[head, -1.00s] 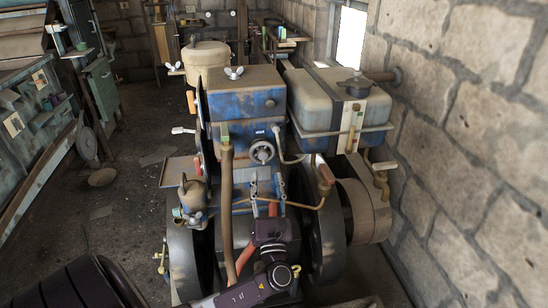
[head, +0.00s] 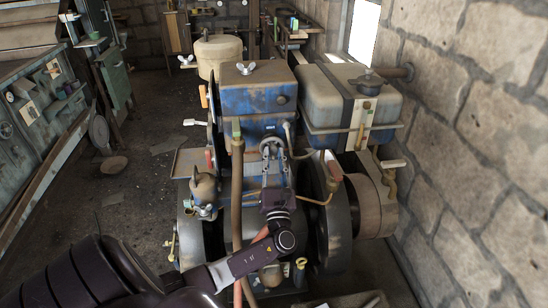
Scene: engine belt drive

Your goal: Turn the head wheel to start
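The engine (head: 258,97) stands in the middle of the head view, with a rusty blue block. The head wheel (head: 272,143) is a small grey round handwheel on the block's near face. My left gripper (head: 273,157) comes up from below, and its pale fingers reach the wheel and partly cover it. The fingertips look apart, one towards each side of the wheel. I cannot tell whether they touch or clamp it. My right gripper is not in view.
A grey tank (head: 345,95) sits on the engine's right side. A dark flywheel (head: 329,215) and a brown pulley (head: 372,208) stand below it. An upright hose (head: 237,190) runs just left of my gripper. The stone wall (head: 470,150) is close on the right; open floor (head: 125,205) lies left.

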